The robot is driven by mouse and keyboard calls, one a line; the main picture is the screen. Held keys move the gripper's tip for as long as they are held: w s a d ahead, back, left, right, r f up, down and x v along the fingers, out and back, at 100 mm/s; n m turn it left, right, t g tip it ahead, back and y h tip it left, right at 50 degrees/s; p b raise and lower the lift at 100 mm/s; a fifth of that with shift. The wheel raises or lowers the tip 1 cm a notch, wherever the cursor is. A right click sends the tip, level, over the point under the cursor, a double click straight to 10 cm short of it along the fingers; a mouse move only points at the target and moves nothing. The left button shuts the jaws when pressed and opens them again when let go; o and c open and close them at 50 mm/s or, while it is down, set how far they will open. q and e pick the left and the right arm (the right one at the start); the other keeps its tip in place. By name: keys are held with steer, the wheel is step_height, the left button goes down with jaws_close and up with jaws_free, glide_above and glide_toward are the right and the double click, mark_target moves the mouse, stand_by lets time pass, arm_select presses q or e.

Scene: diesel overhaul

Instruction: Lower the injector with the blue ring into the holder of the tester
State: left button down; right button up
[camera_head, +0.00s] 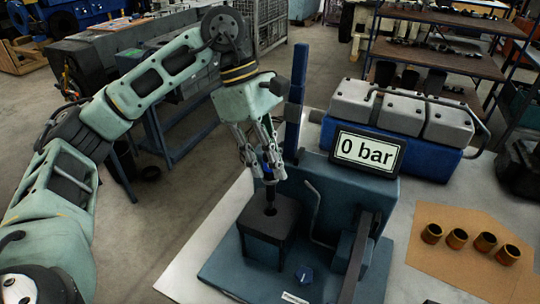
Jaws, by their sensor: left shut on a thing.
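My left gripper (261,157) points down, shut on the injector (269,177), which hangs upright and dark below the fingers. Its blue ring shows between the fingertips. The tester (355,188) is a blue-grey machine with a display reading "0 bar". Its holder (268,228) is a dark block with a round hole in the top, at the left of the tester's base. The injector is right above this hole. Its thin lower end reaches down to the hole; I cannot tell whether the tip is inside. My right gripper is out of view.
A tall dark blue post (296,100) stands close to the right of my left gripper. Several brass-coloured sleeves (457,238) stand on brown cardboard (455,265).

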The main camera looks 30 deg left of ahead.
mark_target(271, 177)
arm_select(q)
steer(key=shift+s+r, duration=0.1)
steer(key=shift+d, duration=0.1)
stand_by(0.3)
stand_by(0.3)
stand_by(0.4)
steer(key=shift+f+b, duration=1.65)
steer(key=shift+f, duration=0.3)
steer(key=shift+f+b, duration=1.6)
steer(key=shift+b, duration=0.1)
steer(key=shift+f, duration=0.1)
